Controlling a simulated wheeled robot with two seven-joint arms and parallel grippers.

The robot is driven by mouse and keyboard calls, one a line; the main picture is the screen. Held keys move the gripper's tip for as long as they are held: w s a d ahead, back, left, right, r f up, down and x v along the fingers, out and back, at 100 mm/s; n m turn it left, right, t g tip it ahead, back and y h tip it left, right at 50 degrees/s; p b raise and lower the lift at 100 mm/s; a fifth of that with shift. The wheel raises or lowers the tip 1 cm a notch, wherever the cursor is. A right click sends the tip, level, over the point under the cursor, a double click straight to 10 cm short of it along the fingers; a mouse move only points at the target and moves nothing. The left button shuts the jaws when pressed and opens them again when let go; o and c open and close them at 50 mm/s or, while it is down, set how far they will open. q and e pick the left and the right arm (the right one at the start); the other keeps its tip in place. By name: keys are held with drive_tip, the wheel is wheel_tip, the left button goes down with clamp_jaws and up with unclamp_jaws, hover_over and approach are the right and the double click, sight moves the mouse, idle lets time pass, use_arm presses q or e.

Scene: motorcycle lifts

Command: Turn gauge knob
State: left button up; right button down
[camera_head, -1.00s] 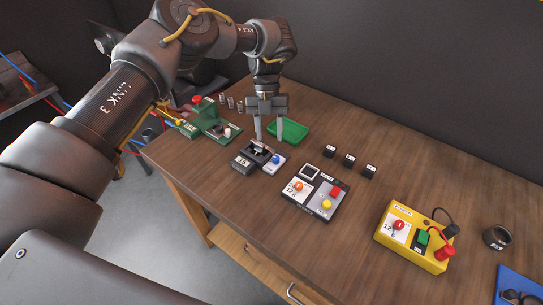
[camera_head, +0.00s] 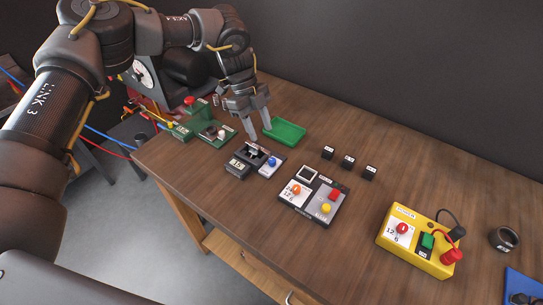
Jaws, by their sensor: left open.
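It is not clear which knob is the gauge knob. A small dark device with a "15" display (camera_head: 237,167) and a blue knob (camera_head: 271,161) sits on the bench. A grey panel (camera_head: 301,208) in the middle has an orange-red knob (camera_head: 296,190) on a numbered white face. A yellow box (camera_head: 418,262) at the right has a red knob (camera_head: 402,228) on a similar face. My left gripper (camera_head: 260,134) is open and empty, pointing down just behind the dark device, near the green tray. My right gripper is not in view.
A green tray (camera_head: 287,132) lies beside the left fingers. A green fixture (camera_head: 213,134) with a red top stands left of them. Several small black blocks (camera_head: 347,161) stand mid-bench. A black ring (camera_head: 504,239) and blue mat (camera_head: 522,284) are at right.

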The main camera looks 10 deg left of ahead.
sight(271, 160)
use_arm(q)
drive_tip(key=p+x, duration=0.3)
drive_tip(key=x, duration=0.6)
drive_tip(key=shift+d+f+p, duration=0.1)
drive_tip(key=shift+d+p, duration=0.1)
drive_tip(key=shift+p, duration=0.1)
drive_tip(key=shift+s+d+f, duration=0.1)
drive_tip(key=shift+d+f, duration=0.1)
drive_tip(key=shift+f, duration=0.4)
clamp_jaws()
drive_tip(key=shift+f+m+b, duration=0.25)
drive_tip(key=shift+m+b, duration=0.25)
drive_tip(key=shift+b, duration=0.4)
drive_tip(key=shift+r, duration=0.1)
drive_tip(key=shift+r+m+g, duration=0.15)
drive_tip(key=shift+m+g, duration=0.15)
unclamp_jaws()
